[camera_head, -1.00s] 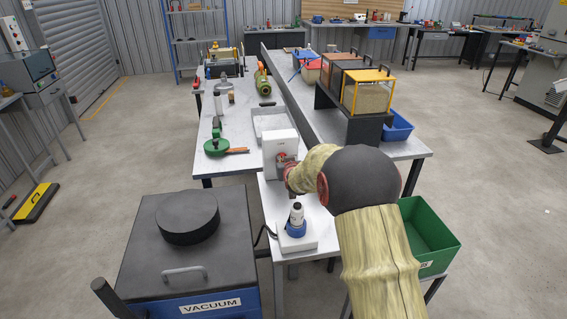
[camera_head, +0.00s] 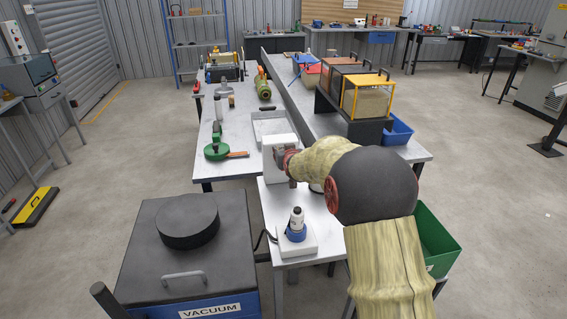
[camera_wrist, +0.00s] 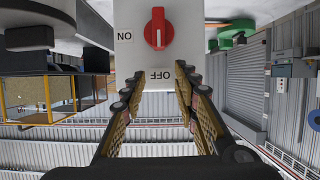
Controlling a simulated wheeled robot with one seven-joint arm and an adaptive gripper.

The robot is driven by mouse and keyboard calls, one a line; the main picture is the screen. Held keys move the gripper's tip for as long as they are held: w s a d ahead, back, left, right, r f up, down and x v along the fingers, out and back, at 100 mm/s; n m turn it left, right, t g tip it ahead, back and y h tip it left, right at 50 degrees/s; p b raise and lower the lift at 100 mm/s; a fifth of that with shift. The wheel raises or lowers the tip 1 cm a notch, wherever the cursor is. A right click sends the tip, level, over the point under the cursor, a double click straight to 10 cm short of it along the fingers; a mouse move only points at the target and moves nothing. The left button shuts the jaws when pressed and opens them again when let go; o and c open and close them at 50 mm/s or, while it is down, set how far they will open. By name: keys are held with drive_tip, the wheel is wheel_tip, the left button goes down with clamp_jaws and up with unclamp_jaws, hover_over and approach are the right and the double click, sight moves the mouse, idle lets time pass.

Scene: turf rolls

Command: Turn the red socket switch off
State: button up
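The red socket switch (camera_wrist: 157,29) is a round red knob with a raised ridge on a white panel (camera_wrist: 137,58).
A black vacuum unit (camera_head: 150,255) is at the left. A green bin (camera_head: 437,240) is right of my arm. Long benches (camera_head: 237,172) stretch behind.

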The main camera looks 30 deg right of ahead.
drive_tip(key=shift+r, duration=1.75)
drive_tip(key=s+a+r+g+y, duration=0.1)
drive_tip(key=s+a+r, duration=0.1)
drive_tip(key=s+a, duration=0.35)
drive_tip(key=s+a+r+n+g, duration=0.1)
drive_tip(key=s+a+r, duration=0.25)
drive_tip(key=s, duration=0.35)
drive_tip(key=s+a+r+g+y, duration=0.1)
drive_tip(key=s+a, duration=0.4)
drive_tip(key=s, duration=0.1)
drive_tip(key=s+a+f+g, duration=0.1)
drive_tip(key=s+a, duration=0.2)
drive_tip(key=s, duration=0.7)
drive_tip(key=s+a+f+n+g+y, duration=0.1)
drive_tip(key=s+a+f+g, duration=0.1)
drive_tip(key=s, duration=0.9)
drive_tip(key=s+a+f+n+g, duration=0.1)
drive_tip(key=s+a, duration=0.3)
drive_tip(key=s, duration=0.6)
drive_tip(key=shift+s+f+y, duration=0.4)
drive_tip(key=shift+f, duration=0.3)
drive_tip(key=shift+a, duration=0.1)
